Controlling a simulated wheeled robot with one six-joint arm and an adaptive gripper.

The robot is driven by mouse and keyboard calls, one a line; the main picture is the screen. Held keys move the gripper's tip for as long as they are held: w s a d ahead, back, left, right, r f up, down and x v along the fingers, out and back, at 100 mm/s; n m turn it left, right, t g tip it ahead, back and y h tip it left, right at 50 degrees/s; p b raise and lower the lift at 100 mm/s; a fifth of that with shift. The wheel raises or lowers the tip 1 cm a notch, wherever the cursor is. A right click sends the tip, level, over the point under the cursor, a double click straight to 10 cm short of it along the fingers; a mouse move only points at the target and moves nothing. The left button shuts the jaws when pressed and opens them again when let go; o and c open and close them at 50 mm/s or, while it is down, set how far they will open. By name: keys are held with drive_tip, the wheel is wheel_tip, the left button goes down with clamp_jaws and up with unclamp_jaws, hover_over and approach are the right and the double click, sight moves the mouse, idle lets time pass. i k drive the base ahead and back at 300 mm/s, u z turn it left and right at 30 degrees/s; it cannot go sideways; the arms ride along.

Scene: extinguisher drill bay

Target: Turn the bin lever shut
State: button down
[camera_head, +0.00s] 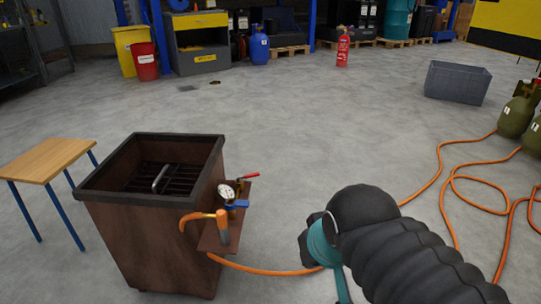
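The bin (152,225) is a dark brown, open-topped box with a grate inside, at lower left. A small shelf on its right side carries a round gauge (227,192), a blue fitting (237,204) and a thin red lever (248,177). The red lever sticks out to the right, roughly level. A curved orange pipe (205,216) stands in front of them. My gripper (318,243) is to the right of the shelf, apart from the lever. Its dark and teal end shows beyond my black sleeved arm, but its fingers cannot be made out.
An orange hose (452,185) runs from the shelf under my arm to green cylinders (516,117) at right. A small wooden table (48,160) stands left of the bin. A grey crate (457,82) and red extinguisher (343,47) stand behind. The middle floor is clear.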

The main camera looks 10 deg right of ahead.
sight(252, 176)
drive_tip(key=u, duration=0.1)
drive_tip(key=i, duration=0.95)
drive_tip(key=u, duration=0.45)
